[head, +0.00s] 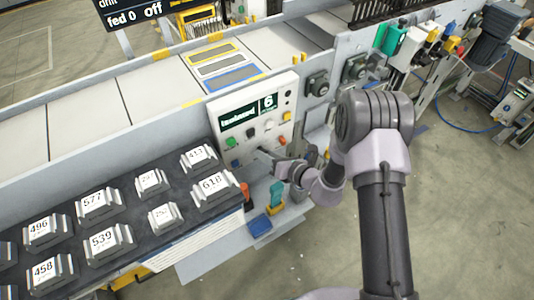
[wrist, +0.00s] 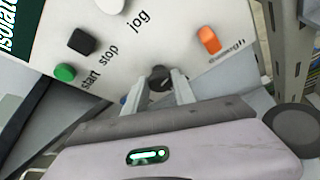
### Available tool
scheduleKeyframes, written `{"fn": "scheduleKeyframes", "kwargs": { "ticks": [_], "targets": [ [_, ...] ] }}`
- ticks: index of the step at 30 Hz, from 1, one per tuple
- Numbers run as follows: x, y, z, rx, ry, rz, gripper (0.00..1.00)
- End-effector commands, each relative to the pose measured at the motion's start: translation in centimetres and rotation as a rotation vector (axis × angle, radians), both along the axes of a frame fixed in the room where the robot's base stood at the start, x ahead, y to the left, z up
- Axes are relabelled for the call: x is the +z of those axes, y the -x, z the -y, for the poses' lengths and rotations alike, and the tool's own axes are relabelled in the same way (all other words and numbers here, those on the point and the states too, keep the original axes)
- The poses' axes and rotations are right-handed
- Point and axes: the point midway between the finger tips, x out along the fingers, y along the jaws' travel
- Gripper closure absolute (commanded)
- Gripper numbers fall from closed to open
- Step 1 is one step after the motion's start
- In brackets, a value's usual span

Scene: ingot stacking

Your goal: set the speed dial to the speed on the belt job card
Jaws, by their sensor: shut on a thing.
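The control panel (head: 259,118) is grey-white, with a dark screen (head: 247,112) showing a word hard to read and a large 6. My gripper (head: 268,156) reaches the panel's lower part from the right. In the wrist view, my gripper's two fingers (wrist: 162,90) are closed around a dark round knob (wrist: 160,72), which I take to be the speed dial. Its label and setting are hidden by the fingers. A green start button (wrist: 65,72), a black stop button (wrist: 81,41) and a white jog button (wrist: 111,5) lie to its left. I cannot make out a belt job card.
An orange control (wrist: 209,39) is to the right of the knob. Numbered ingots, such as 618 (head: 214,188), sit on a dark rack (head: 226,216) at the left. A conveyor (head: 88,108) runs behind. Open floor (head: 460,215) lies at the right.

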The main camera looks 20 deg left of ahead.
Motion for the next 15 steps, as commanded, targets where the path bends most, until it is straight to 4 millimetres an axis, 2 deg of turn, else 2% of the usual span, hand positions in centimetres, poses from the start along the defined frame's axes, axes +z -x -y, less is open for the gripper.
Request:
{"fn": "scheduleKeyframes", "kwargs": {
  "ticks": [15],
  "targets": [
    [0.05, 0.26, -0.21, 0.001, 0.23, 0.269, 1.0]
  ]
}}
